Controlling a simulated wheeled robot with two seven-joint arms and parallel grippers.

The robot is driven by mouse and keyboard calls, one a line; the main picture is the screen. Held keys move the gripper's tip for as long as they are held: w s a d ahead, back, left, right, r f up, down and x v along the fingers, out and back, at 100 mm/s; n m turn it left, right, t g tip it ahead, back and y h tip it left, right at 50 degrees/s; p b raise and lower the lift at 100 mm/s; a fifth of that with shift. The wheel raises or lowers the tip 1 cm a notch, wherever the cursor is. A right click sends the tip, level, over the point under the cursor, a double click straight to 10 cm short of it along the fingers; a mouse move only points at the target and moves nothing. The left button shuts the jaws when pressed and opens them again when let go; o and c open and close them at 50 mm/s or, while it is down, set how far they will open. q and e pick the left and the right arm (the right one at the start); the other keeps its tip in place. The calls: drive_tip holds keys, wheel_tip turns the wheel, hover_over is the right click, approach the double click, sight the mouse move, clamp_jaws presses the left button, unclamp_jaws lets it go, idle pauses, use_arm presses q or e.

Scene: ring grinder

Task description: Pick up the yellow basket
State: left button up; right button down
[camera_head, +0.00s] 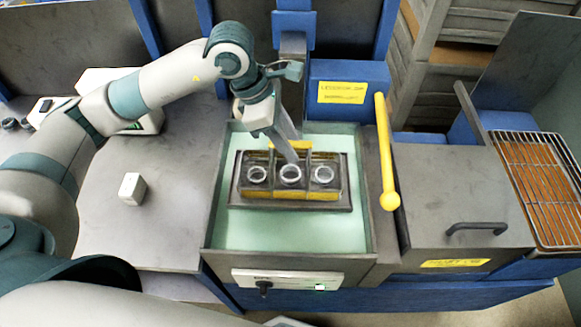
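The yellow basket (320,195) sits on a dark rectangular base (235,197) inside the pale green tray (290,232). It has yellow edges, a raised yellow-topped part at the back, and silver rings in a row inside it. My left gripper (291,158) reaches down from above, with its fingers at the middle of the basket by the raised part and just behind the centre ring. The fingers overlap in this view, so I cannot tell whether they are open or touching the basket. My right gripper is not in view.
A blue box (348,92) with a yellow label stands behind the tray. A yellow lever (385,150) rises at its right, beside a grey lidded box (455,200) and a wire rack (540,180). A small white block (132,187) lies on the grey table (165,225) at left.

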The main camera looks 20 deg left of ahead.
use_arm(q)
drive_tip(key=shift+d+f, duration=0.15)
drive_tip(key=shift+f, duration=0.3)
clamp_jaws()
drive_tip(key=shift+w+r, duration=0.1)
idle(1.3)
